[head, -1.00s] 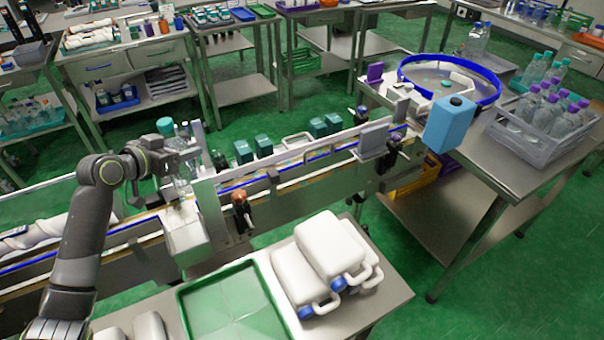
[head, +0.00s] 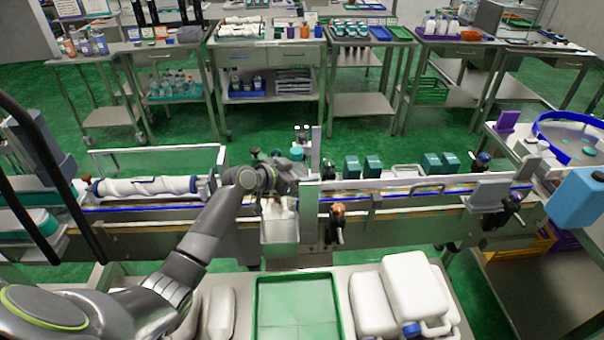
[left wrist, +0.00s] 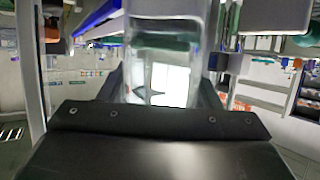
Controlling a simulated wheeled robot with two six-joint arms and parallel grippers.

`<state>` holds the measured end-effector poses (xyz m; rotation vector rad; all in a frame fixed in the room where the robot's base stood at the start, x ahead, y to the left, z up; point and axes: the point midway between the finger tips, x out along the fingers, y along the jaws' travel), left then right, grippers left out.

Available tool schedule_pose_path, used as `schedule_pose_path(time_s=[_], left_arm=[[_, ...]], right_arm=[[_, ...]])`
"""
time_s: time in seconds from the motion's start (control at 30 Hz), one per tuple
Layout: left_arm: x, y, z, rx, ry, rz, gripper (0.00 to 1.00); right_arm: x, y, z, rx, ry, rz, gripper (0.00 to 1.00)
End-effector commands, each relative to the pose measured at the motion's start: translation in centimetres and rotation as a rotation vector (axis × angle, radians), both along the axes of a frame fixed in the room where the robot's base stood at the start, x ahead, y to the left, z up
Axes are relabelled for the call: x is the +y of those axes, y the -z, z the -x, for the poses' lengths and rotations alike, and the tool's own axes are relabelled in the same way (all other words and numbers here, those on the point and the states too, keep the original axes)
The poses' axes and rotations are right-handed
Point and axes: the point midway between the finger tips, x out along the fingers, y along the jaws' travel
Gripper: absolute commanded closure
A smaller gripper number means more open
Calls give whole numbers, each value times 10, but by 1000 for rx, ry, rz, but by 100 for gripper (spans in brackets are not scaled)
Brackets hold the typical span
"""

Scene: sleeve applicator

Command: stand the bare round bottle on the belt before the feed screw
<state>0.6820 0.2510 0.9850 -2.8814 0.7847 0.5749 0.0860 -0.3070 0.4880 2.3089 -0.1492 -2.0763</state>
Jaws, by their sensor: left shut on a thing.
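My left gripper (head: 290,180) is at the conveyor, at a metal block on the belt line. In the left wrist view it is shut on a clear bottle (left wrist: 166,60), which stands between its fingers. In the head view the arm and gripper hide most of the bottle; a teal cap (head: 297,153) shows just above the gripper. I cannot tell whether the bottle's base touches the belt (head: 400,190). A white ribbed roller with blue parts, which looks like the feed screw (head: 145,186), lies along the belt to the left of the gripper. My right gripper is out of view.
Several teal boxes (head: 372,166) stand behind the belt to the right. A metal guard plate (head: 310,208) is close to the gripper's right. In front are a green tray (head: 297,310) and white jugs (head: 412,285). A blue container (head: 577,198) is far right.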

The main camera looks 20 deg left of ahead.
Motion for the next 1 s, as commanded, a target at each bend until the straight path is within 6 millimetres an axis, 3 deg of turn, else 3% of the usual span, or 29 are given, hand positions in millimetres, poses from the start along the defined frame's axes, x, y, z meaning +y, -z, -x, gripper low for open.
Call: schedule_pose_path(time_s=[0.47,0.5,0.6,0.63,1.0], left_arm=[[0,10,-1,-5,0,-1,83],[0,10,0,-1,0,-2,37],[0,10,0,-1,-1,-1,24],[0,10,0,-1,-1,-1,21],[0,6,0,-1,-1,-1,21]], right_arm=[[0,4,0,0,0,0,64],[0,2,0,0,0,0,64],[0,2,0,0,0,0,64],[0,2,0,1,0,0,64],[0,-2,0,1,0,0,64]])
